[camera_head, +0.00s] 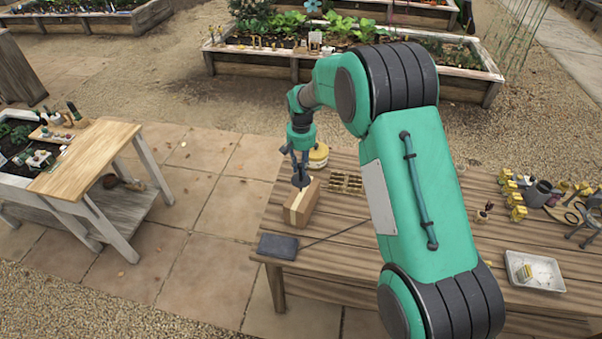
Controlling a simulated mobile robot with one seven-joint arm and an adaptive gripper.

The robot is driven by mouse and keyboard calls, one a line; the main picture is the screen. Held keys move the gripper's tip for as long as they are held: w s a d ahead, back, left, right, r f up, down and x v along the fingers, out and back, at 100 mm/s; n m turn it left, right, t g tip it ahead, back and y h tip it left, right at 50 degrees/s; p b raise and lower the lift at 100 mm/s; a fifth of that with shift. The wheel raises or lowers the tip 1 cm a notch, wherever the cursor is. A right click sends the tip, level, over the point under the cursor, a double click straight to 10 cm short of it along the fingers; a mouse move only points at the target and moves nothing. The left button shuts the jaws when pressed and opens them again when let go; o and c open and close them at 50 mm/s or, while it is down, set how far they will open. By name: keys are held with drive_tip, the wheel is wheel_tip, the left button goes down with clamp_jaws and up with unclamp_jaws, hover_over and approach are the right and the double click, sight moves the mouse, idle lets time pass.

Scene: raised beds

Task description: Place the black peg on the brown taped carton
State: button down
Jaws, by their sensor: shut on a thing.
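The brown taped carton (308,211) stands at the left end of the long wooden table, with a pale strip of tape along its top. My gripper (301,176) points down right over the far part of the carton's top. It is shut on a small dark thing, the black peg (301,182), which is mostly hidden between the fingers. The peg's lower end is at or just above the carton's top; I cannot tell whether they touch.
A dark flat slab (278,246) lies at the table's near left corner. A yellow-lidded tub (318,155) and a sectioned seed tray (347,183) stand behind the carton. A white tray (535,271) and several small yellow-marked items are at the right.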

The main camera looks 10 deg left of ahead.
sight(301, 180)
drive_tip(key=shift+f+p, duration=0.3)
drive_tip(key=shift+f, duration=1.55)
drive_tip(key=c, duration=1.5)
unclamp_jaws()
drive_tip(key=shift+c, duration=0.2)
wheel_tip(301, 180, up, 12)
drive_tip(key=shift+r+b, duration=0.1)
drive_tip(key=shift+b, duration=0.6)
